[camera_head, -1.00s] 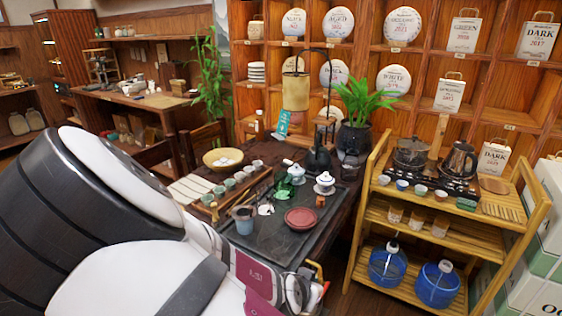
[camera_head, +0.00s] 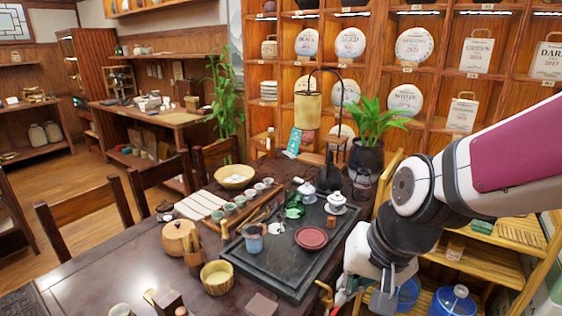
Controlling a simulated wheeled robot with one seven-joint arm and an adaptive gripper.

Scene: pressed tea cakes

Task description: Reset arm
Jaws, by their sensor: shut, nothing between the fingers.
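My arm enters from the right with a maroon and white link and bends down at a dark joint. My gripper (camera_head: 380,300) is at the lower edge, partly cut off, in front of the table's right side and the yellow shelf cart. It looks shut, and I see nothing held in it. The fingertips are not clearly visible.
The dark tea table (camera_head: 95,270) holds a black tray (camera_head: 265,272) with a red dish (camera_head: 311,238), cups and a white lidded bowl (camera_head: 336,203). A potted plant (camera_head: 372,120) stands behind. The yellow cart (camera_head: 520,235) is partly hidden by my arm.

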